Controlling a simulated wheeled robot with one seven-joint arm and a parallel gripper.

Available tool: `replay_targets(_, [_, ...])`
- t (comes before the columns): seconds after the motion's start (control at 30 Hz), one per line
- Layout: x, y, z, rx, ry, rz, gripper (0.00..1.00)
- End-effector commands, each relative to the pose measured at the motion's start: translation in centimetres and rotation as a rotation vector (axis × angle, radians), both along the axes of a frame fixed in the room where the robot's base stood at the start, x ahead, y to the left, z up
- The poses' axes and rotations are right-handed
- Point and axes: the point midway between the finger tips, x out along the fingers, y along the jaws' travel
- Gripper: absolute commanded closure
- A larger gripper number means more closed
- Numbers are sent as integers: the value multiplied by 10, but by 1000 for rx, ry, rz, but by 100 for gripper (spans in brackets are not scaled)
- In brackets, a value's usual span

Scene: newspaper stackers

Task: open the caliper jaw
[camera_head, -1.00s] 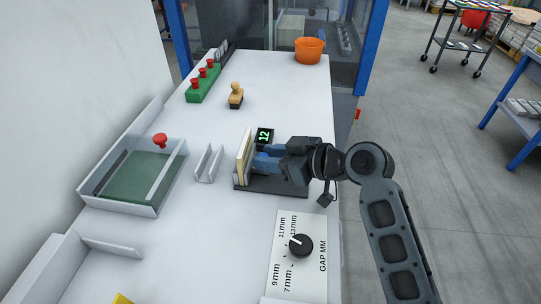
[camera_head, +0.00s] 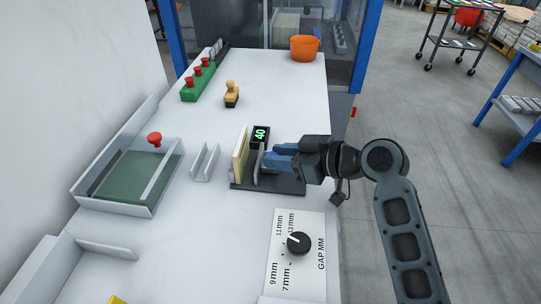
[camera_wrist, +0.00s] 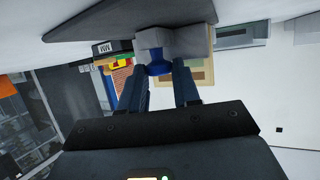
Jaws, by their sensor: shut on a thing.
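The caliper's dark base (camera_head: 270,186) lies on the white table, with a cream upright plate (camera_head: 240,155) at its left end. A thin grey sliding jaw (camera_head: 258,165) stands right of that plate with a gap between them. The caliper's small display (camera_head: 260,134) reads 40 in green. My gripper (camera_head: 278,156) comes in from the right, just right of the sliding jaw. In the wrist view my fingers are shut on the jaw's blue handle (camera_wrist: 158,69), a grey block (camera_wrist: 170,42) showing beyond it. The head view mostly hides the handle behind my gripper.
A dial panel (camera_head: 283,270) marked GAP MM lies in front. Left are a small grey holder (camera_head: 205,163) and a tray with a green floor (camera_head: 130,175). A wooden stamp (camera_head: 231,95), a green button box (camera_head: 198,82) and an orange bucket (camera_head: 304,48) stand farther back.

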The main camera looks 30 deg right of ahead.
Motion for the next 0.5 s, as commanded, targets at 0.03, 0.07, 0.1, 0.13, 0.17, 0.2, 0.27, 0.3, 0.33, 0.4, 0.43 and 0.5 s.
replay_targets(0.03, [-2,-3,-1,-2,5,-6,100])
replay_targets(0.07, [-1,-3,-1,-2,5,-6,100])
replay_targets(0.1, [-2,-4,-1,-3,5,-7,100])
replay_targets(0.13, [-2,-4,-2,-3,5,-7,100])
replay_targets(0.17, [-2,-4,-2,-3,5,-7,100])
replay_targets(0.2, [-2,-4,-2,-2,6,-8,67])
replay_targets(0.27, [-2,-4,-2,-2,6,-8,61])
replay_targets(0.3, [-2,-4,-2,-3,5,-7,57])
replay_targets(0.33, [-1,-4,-1,-3,5,-7,54])
replay_targets(0.4, [-1,-3,-1,-2,5,-7,48])
replay_targets(0.43, [-1,-3,-1,-2,5,-6,48])
replay_targets(0.5, [-1,-3,-1,-1,4,-6,48])
